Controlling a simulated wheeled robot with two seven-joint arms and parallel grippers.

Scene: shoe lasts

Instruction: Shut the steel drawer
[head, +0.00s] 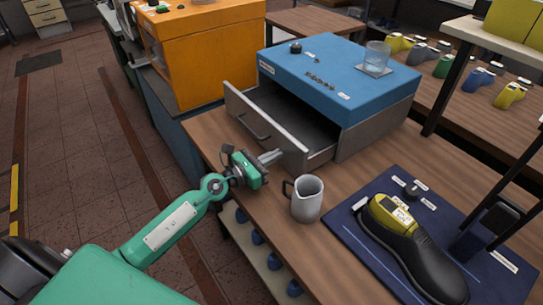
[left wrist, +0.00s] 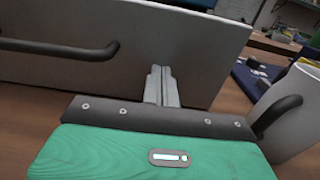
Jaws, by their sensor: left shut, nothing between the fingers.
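The steel drawer (head: 262,128) stands pulled out of the blue-topped cabinet (head: 340,90) on the wooden bench. Its inside looks empty. Its front panel carries a dark bar handle (head: 253,127), which also shows at the upper left of the left wrist view (left wrist: 60,48). My left gripper (head: 272,157) is shut and empty in front of the right part of the drawer front. In the left wrist view its fingertips (left wrist: 160,72) are at or very close to the panel, to the right of the handle; I cannot tell whether they touch. My right gripper is not in view.
A grey mug (head: 308,200) stands on the bench just right of my left gripper. A glass (head: 377,56) sits on the cabinet top. A dark blue mat (head: 365,243) with a black shoe (head: 420,255) lies at the right. An orange machine (head: 205,55) stands behind left.

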